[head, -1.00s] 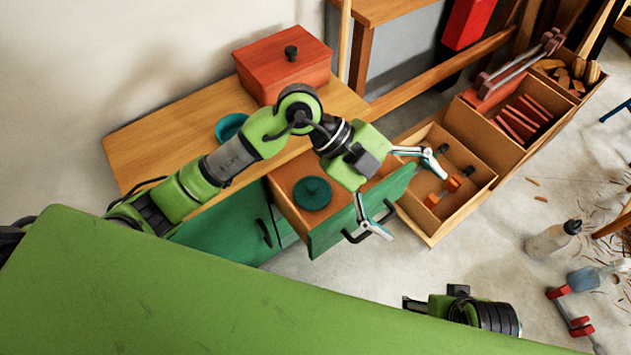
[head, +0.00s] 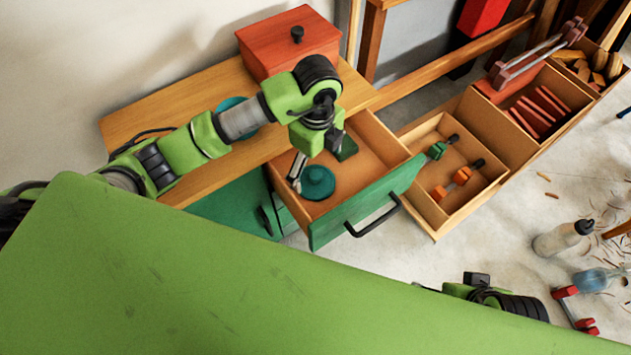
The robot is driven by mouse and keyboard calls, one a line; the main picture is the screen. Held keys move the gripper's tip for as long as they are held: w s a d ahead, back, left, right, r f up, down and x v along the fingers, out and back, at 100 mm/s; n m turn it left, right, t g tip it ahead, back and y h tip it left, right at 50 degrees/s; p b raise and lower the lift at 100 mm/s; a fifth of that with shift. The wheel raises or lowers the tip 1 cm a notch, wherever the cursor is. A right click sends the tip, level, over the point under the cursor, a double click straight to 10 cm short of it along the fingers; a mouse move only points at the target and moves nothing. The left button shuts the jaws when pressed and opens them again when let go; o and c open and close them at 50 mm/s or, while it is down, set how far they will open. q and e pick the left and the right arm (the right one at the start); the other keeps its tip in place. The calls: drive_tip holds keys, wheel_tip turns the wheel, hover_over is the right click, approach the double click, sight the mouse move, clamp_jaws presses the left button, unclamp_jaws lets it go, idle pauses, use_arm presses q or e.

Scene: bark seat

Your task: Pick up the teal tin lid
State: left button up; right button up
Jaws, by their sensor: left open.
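The teal tin lid (head: 318,182) is round with a small knob on top. It lies in the open drawer (head: 372,222) of the green cabinet, near the drawer's left side. My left gripper (head: 313,165) is over the drawer, pointing down. One finger reaches down just beside the lid's left edge; the other finger is not clearly seen. The gripper is open and holds nothing; I cannot tell whether it touches the lid. My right gripper (head: 468,289) is at the lower right, its fingers hidden behind my green body.
A teal dish (head: 236,106) sits on the wooden cabinet top (head: 140,135), partly behind my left arm. A red box (head: 275,50) with a black knob stands at the back. Right of the drawer is a wooden crate (head: 435,222) with green and orange tools.

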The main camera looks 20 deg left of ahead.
sight(316, 177)
use_arm(q)
wheel_tip(316, 177, down, 6)
drive_tip(key=shift+r+b, duration=0.1)
drive_tip(key=shift+b, duration=0.65)
drive_tip(key=shift+c, duration=0.5)
drive_tip(key=c, duration=1.1)
drive_tip(key=shift+s, duration=0.15)
drive_tip(key=c, duration=0.4)
